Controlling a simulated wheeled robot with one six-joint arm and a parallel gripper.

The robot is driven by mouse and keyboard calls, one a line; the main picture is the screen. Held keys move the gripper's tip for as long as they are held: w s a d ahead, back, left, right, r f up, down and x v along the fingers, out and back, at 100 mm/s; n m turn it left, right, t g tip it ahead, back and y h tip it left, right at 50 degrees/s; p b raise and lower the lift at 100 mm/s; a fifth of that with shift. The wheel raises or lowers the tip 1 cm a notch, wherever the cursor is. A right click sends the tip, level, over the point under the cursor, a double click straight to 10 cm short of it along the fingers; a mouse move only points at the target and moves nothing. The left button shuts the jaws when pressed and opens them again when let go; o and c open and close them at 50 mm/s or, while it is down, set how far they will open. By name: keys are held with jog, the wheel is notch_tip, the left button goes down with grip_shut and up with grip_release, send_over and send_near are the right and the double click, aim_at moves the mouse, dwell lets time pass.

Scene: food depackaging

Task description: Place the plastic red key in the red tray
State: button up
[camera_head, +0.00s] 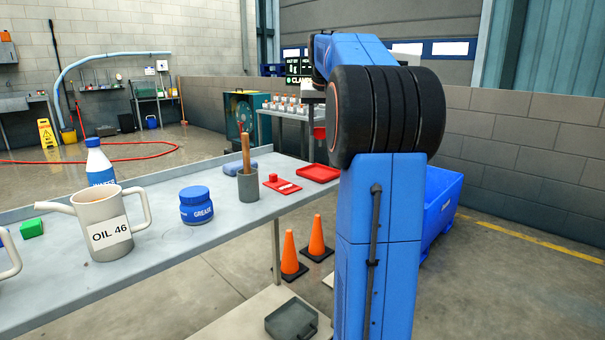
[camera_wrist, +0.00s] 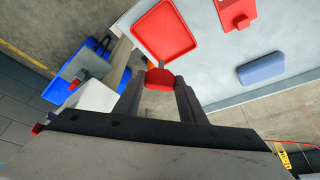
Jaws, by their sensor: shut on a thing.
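In the wrist view my gripper (camera_wrist: 160,88) is shut on a red plastic piece, the red key (camera_wrist: 160,79), which shows as a small rounded red shape between the fingertips. The red tray (camera_wrist: 165,34) is a shallow square just beyond the key in this view; I cannot tell the height between them. The tray also shows in the head view (camera_head: 320,173) at the far right end of the grey table, and it looks empty.
A red plate (camera_head: 283,188) with a raised red knob lies left of the tray. A grey pot (camera_head: 248,186) with a wooden handle and a blue block (camera_wrist: 262,68) are close by. A grease jar (camera_head: 196,206) and oil can (camera_head: 103,225) stand farther left. Orange cones (camera_head: 317,240) stand below.

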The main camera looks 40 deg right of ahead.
jog(key=shift+a+f, duration=0.1)
jog(key=shift+f, duration=4.8)
jog(key=o, duration=1)
jog(key=shift+f, duration=0.15)
jog(key=v, duration=1.2)
